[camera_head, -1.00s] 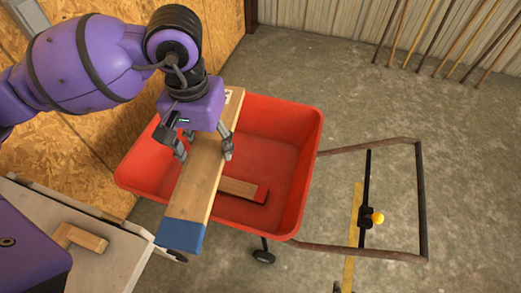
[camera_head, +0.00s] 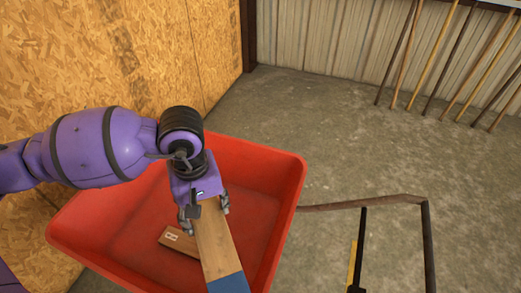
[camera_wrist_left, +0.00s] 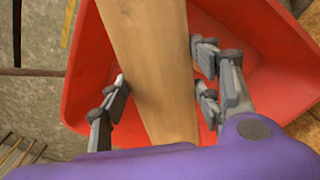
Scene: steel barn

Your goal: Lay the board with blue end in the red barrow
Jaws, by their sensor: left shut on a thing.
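The board with the blue end (camera_head: 215,248) is in my left gripper (camera_head: 205,212), its blue end pointing toward the bottom of the head view. The left wrist view also shows its bare wood (camera_wrist_left: 150,45) between the fingers (camera_wrist_left: 160,82). The board is over the inside of the red barrow (camera_head: 283,172); I cannot tell whether it touches the barrow. Its far end is hidden under the gripper. My right gripper is not in view.
A shorter wooden piece with a white mark (camera_head: 172,238) lies in the barrow, partly hidden by the held board. The barrow's dark handle (camera_head: 365,201) reaches right. Several poles (camera_head: 440,60) lean on the back wall. The concrete floor at right is mostly clear.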

